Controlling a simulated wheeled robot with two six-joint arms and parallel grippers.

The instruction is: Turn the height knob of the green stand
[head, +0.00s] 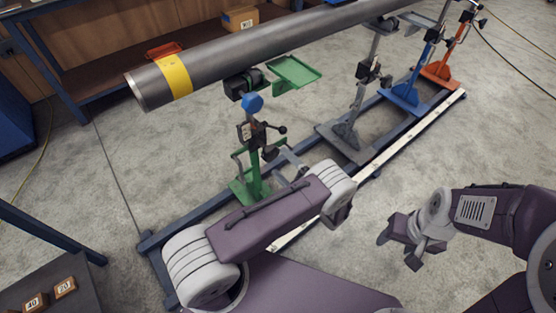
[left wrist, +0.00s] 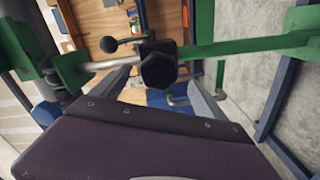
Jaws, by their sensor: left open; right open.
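The green stand (head: 250,185) stands under the near end of the grey pipe (head: 250,50). In the left wrist view its green post (left wrist: 250,45) runs across the top, with a black faceted knob (left wrist: 158,70) facing the camera. My left gripper (left wrist: 160,88) is open, with one grey finger on either side of that knob; I cannot tell whether they touch it. A ball-ended lever (left wrist: 108,44) sits beside the knob. In the head view my left arm hides part of the stand's base. My right gripper (head: 398,250) is open and empty over the floor, well away from the stand.
A blue knob (head: 252,103) and a green tray (head: 293,71) sit near the stand's top. Grey, blue (head: 405,93) and orange (head: 440,70) stands follow along the floor rail. A bench (head: 95,65) stands behind.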

